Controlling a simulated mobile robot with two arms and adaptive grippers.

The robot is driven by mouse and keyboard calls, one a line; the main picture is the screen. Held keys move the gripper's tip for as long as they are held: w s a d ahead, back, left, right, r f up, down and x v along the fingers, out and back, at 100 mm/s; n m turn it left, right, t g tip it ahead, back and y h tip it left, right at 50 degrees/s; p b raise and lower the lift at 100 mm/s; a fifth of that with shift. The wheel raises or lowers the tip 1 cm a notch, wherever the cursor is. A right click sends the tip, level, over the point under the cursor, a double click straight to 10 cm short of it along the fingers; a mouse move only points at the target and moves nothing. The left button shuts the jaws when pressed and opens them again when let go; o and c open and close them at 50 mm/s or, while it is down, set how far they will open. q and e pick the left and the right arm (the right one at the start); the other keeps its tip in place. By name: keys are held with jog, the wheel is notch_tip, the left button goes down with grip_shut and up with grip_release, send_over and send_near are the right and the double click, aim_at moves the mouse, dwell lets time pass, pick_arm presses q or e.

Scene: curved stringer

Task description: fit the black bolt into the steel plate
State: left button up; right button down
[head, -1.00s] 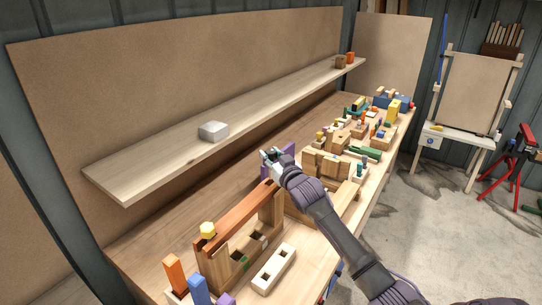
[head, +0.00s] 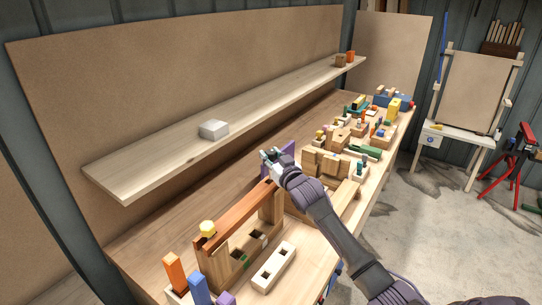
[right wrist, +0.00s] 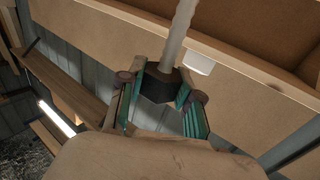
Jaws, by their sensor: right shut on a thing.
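My right gripper (head: 271,160) is over the bench, beyond the far end of a reddish-brown bar. In the right wrist view its fingers (right wrist: 160,92) are shut on a dark, blocky piece, which looks like the head of the black bolt (right wrist: 158,86). A pale rod (right wrist: 180,35) rises from that piece; I cannot tell whether it is part of the bolt. In the head view the held piece is too small to make out. I cannot pick out the steel plate with certainty; a light grey block (head: 214,130) lies on the shelf. My left gripper is not in view.
A wooden shelf (head: 150,172) runs along the back panel above the bench. A white block with holes (head: 273,267) stands in front. Several blocks crowd the bench's far end.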

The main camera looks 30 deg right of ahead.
jog(key=shift+f+b, duration=2.2)
jog(key=shift+f, duration=1.15)
jog(key=c, duration=0.7)
grip_release()
jog(key=s, duration=0.4)
jog(key=s+a, duration=0.1)
jog(key=s, duration=0.7)
jog(key=shift+a, duration=0.3)
